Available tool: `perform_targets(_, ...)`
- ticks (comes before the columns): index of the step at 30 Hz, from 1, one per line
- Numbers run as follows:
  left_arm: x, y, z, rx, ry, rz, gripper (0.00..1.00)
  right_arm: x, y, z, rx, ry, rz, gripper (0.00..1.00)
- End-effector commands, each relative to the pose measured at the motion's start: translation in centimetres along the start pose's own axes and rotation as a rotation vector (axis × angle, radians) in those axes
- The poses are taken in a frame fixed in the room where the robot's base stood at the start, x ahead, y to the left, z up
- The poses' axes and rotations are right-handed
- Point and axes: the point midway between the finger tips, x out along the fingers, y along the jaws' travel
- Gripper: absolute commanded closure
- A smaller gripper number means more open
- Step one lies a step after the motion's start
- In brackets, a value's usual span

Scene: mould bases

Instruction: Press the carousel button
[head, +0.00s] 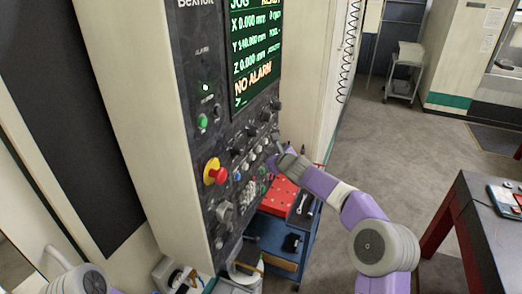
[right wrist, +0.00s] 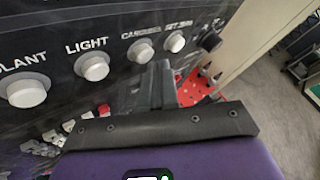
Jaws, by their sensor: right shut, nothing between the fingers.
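The control panel (head: 225,140) stands upright on the machine's front. In the right wrist view, the carousel button (right wrist: 141,52) is a round pale knob under a small label that looks like "CAROUSEL". It sits between the light button (right wrist: 92,66) and another pale button (right wrist: 174,42). My right gripper (right wrist: 161,72) is shut and empty. Its dark fingers show just below and right of the carousel button; I cannot tell whether they touch it. In the head view, my right gripper (head: 281,148) is at the right edge of the panel's button row. My left gripper is out of view.
A red and yellow emergency stop (head: 214,171) sticks out lower left on the panel. A red tray (head: 280,195) and a blue cart (head: 270,238) stand below and beyond my right gripper. A dark table (head: 490,230) is at the right. Grey floor lies open between.

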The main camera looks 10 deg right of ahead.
Motion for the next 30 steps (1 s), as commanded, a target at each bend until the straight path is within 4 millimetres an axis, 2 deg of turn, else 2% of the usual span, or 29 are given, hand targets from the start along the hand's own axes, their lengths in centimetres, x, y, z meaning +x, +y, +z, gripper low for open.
perform_targets(14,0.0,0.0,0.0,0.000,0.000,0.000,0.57,-0.6,-0.5,-0.5,-0.001,0.002,-0.001,1.00)
perform_targets(30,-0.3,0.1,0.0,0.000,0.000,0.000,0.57,-3.8,-2.8,-2.9,-0.001,0.003,-0.001,1.00)
